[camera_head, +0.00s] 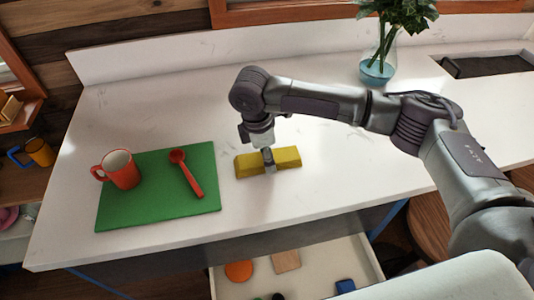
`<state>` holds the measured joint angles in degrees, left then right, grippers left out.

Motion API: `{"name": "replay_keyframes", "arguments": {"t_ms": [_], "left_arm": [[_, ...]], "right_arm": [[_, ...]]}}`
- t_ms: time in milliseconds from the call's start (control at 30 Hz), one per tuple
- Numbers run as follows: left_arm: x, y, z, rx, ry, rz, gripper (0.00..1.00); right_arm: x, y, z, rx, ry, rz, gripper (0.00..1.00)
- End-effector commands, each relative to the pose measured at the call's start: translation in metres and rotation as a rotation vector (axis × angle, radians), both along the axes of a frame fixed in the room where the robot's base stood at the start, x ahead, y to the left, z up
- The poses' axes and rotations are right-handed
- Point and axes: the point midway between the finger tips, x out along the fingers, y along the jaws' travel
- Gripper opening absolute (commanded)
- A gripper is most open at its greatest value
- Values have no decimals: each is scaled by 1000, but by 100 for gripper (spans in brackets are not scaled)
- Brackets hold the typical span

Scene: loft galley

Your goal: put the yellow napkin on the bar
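The yellow napkin (249,165) looks like a thick folded bar and lies on the white countertop (330,190), just right of a green mat. My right arm comes in from the right. Its gripper (268,160) points down over the middle of the napkin, with one finger in front of its near side. The other finger is hidden, so I cannot tell whether the gripper is closed on it. No gap shows between the napkin and the countertop. My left gripper is not in view. I cannot tell which surface is the bar.
The green mat (150,208) holds a red mug (121,171) and a red spoon (187,174). A glass vase (378,70) with leaves stands at the back. An open drawer (320,270) below the front edge holds several small items. A yellow mug (40,152) stands far left.

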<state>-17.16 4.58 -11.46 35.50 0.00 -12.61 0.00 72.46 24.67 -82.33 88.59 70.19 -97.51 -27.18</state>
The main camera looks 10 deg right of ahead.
Motion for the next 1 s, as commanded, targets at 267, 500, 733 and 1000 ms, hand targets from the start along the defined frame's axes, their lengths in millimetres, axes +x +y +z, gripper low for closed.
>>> {"name": "replay_keyframes", "arguments": {"t_ms": [267,500,733,1000], "left_arm": [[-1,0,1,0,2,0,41],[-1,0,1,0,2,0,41],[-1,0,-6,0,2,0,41],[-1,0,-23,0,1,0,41]], "right_arm": [[0,0,-2,1,0,0,84],[0,0,-2,1,0,0,84],[1,3,11,3,-2,0,84],[1,11,66,4,-4,1,84]]}}
